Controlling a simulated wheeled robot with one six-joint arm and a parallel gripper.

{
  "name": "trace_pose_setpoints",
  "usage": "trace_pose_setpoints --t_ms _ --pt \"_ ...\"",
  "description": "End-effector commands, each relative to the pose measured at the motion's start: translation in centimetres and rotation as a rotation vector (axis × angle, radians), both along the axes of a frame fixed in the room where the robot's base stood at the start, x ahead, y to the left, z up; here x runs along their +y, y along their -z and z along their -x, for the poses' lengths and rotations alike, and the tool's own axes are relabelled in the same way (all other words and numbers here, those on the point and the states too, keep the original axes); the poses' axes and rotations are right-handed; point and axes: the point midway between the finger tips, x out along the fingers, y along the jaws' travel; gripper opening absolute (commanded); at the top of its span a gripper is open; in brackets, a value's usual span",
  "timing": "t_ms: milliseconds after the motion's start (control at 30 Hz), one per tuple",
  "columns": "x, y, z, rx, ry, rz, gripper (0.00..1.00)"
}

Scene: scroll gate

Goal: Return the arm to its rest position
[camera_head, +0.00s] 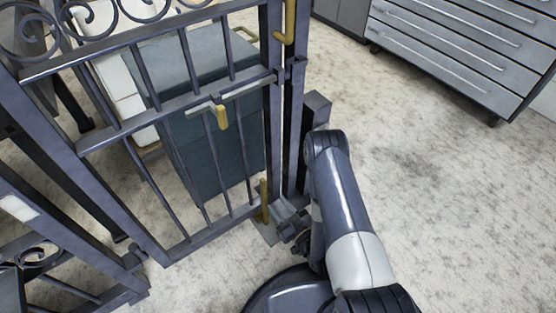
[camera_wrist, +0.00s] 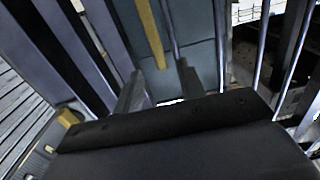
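My arm (camera_head: 345,200) is bent, with its elbow high beside the gate post and its end low by the gate's foot. My gripper (camera_head: 289,223) is small and partly hidden there. In the wrist view my gripper (camera_wrist: 158,78) has its two fingers apart, with nothing seen held between them. A brass rod (camera_wrist: 150,32) stands upright beyond the fingers. The grey metal scroll gate (camera_head: 180,103) is at the left. Its free edge lies close beside the post (camera_head: 294,130). A low brass rod (camera_head: 264,200) is on that edge, close to my gripper; contact is unclear.
A brass latch handle (camera_head: 222,117) is at the gate's middle, and another brass piece (camera_head: 289,22) is high up. A dark teal box (camera_head: 205,150) stands behind the bars. A grey drawer cabinet (camera_head: 460,45) is at the back right. The floor (camera_head: 440,200) on the right is clear.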

Motion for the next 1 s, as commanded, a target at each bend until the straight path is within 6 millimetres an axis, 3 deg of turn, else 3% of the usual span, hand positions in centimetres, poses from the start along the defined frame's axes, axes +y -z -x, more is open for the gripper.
trace_pose_setpoints --t_ms 167,633,733,1000 --pt "1.2 0.1 -1.7 -0.006 -0.003 0.0 0.38" --pt "6.0 0.1 -9.0 -0.004 0.002 -0.001 0.38" --pt "4.6 -0.1 -9.0 0.001 0.008 0.0 0.38" --pt "3.7 0.0 -8.9 0.0 0.005 0.0 0.38"
